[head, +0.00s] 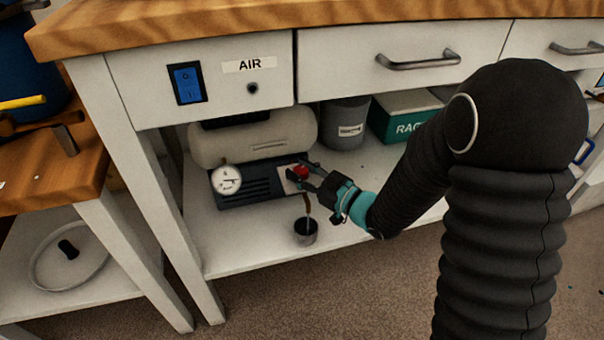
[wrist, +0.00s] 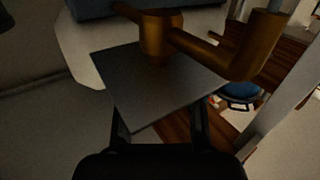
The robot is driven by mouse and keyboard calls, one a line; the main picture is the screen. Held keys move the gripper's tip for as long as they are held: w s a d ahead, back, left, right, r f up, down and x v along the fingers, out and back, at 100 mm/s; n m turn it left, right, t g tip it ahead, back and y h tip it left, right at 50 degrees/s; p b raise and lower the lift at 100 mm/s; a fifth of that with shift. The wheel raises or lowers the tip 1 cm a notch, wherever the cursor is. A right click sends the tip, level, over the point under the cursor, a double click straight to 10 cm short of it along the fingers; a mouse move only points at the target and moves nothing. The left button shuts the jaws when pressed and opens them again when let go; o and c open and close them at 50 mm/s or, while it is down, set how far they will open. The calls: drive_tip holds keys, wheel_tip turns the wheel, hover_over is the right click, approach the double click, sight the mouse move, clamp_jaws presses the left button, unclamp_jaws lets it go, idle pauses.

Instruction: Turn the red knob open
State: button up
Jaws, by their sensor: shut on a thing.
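The red knob (head: 300,172) sits at the right end of the small air compressor (head: 255,140) on the lower shelf, in the head view. My gripper (head: 306,175) reaches in from the right and is shut on the knob, its dark fingers partly covering it. In the wrist view, the fingers of my gripper (wrist: 158,122) show at the bottom, by a flat grey plate (wrist: 150,85). Brass pipework (wrist: 160,38) stands beyond the plate. The knob cannot be made out there, and its turn angle is unclear.
A pressure gauge (head: 226,180) is on the compressor's left. A small metal cup (head: 305,231) stands below my gripper. A grey can (head: 346,122) and a green-and-white box (head: 398,116) stand behind on the shelf. The drawer fronts (head: 340,60) overhang above.

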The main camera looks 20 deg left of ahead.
sight(301, 170)
drive_tip(key=m+t+h, duration=0.2)
drive_tip(key=t, duration=0.1)
drive_tip(key=m+t+h, duration=0.3)
drive_tip(key=shift+s+a+t, duration=0.15)
drive_tip(key=shift+a+t, duration=0.05)
drive_tip(key=shift+t, duration=0.1)
drive_tip(key=shift+m+t+h, duration=1.3)
drive_tip(key=shift+m+h, duration=0.6)
drive_tip(key=shift+h, duration=0.6)
drive_tip(key=shift+r+h, duration=0.1)
drive_tip(key=shift+h, duration=0.2)
drive_tip(key=o, duration=1.2)
drive_tip(key=shift+c, duration=0.2)
drive_tip(key=shift+w+r, duration=0.2)
drive_tip(key=shift+r, duration=4.75)
drive_tip(key=shift+d, duration=0.1)
